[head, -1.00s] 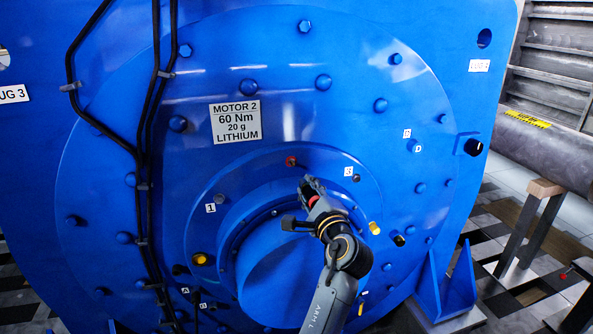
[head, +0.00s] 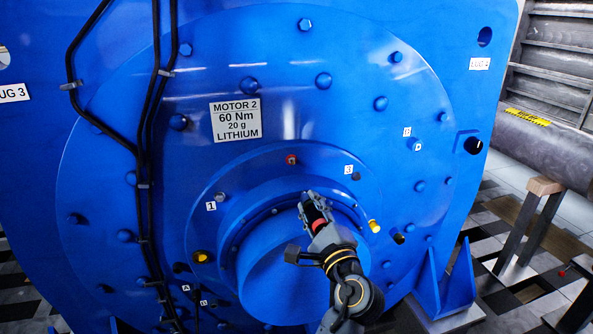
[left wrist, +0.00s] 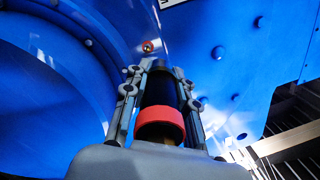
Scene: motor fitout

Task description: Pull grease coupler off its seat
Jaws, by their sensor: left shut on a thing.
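My left gripper (head: 314,198) is shut on the grease coupler (head: 319,224), a black cylinder with a red collar. The left wrist view shows the coupler (left wrist: 160,123) between the two fingers of the left gripper (left wrist: 164,72), red collar toward the palm. A small red-ringed fitting (head: 291,160) sits on the blue motor face, up and left of the gripper. This fitting also shows in the left wrist view (left wrist: 147,47), beyond the fingertips and apart from the coupler. My right gripper is not in view.
The blue motor (head: 300,110) carries a MOTOR 2 label (head: 236,120) and many bolt heads. A yellow plug (head: 375,226) and a black plug (head: 399,239) stick out right of the gripper. Black cables (head: 146,180) run down the left side. A stand (head: 530,220) is at right.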

